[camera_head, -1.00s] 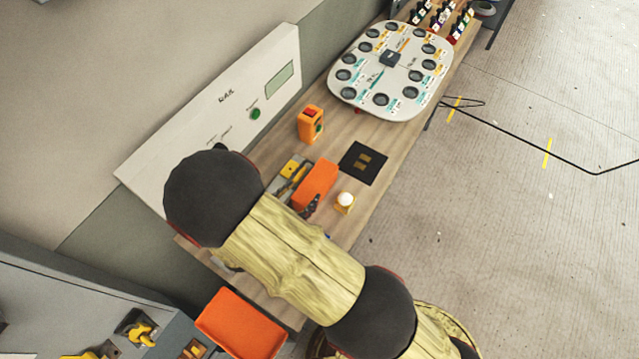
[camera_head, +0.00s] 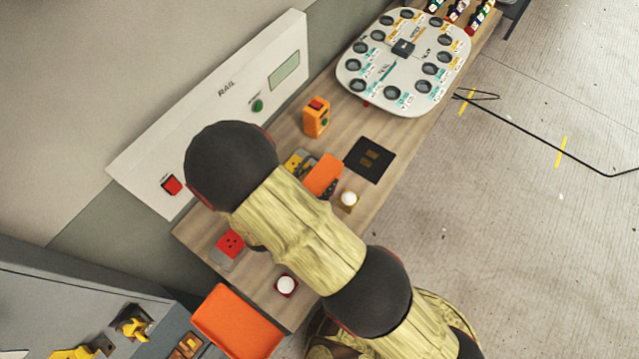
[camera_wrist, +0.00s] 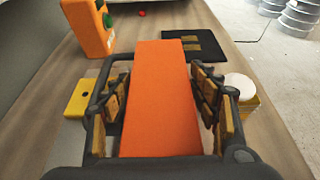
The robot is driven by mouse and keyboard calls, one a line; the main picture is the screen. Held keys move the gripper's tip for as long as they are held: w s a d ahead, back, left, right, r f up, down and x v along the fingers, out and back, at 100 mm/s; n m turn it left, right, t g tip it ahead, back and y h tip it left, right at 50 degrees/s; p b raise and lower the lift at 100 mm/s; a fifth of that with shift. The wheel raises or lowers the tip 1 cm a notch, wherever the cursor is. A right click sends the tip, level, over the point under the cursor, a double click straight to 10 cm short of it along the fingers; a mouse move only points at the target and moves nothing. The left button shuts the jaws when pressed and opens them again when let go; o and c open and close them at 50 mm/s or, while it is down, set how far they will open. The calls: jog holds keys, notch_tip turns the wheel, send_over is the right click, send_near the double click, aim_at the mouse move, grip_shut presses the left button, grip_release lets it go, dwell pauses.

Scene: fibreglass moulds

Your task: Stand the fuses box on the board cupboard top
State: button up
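A plain orange box, which I take for the fuses box (camera_wrist: 160,110), stands on the wooden bench. In the wrist view it fills the space between the two fingers of my gripper (camera_wrist: 161,88). The fingers are apart, one along each side, with narrow gaps visible, so I see no firm grip. In the head view the orange box (camera_head: 323,174) is partly hidden by my arm, and little of the gripper shows. No label can be read on it. I cannot tell for sure which surface is the board cupboard top; a grey cabinet (camera_head: 60,290) stands at lower left.
On the bench (camera_head: 215,265), an orange device with buttons (camera_head: 316,118), a black mat (camera_head: 369,160), a white-topped yellow piece (camera_head: 348,199) and a yellow block (camera_wrist: 82,97) surround the box. A white RAIL panel (camera_head: 225,105) stands behind. An orange tray (camera_head: 238,322) is at lower left.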

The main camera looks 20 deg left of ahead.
jog(key=shift+w, duration=0.1)
jog(key=c, duration=1.2)
jog(key=shift+c, duration=0.2)
jog(key=shift+r, duration=0.15)
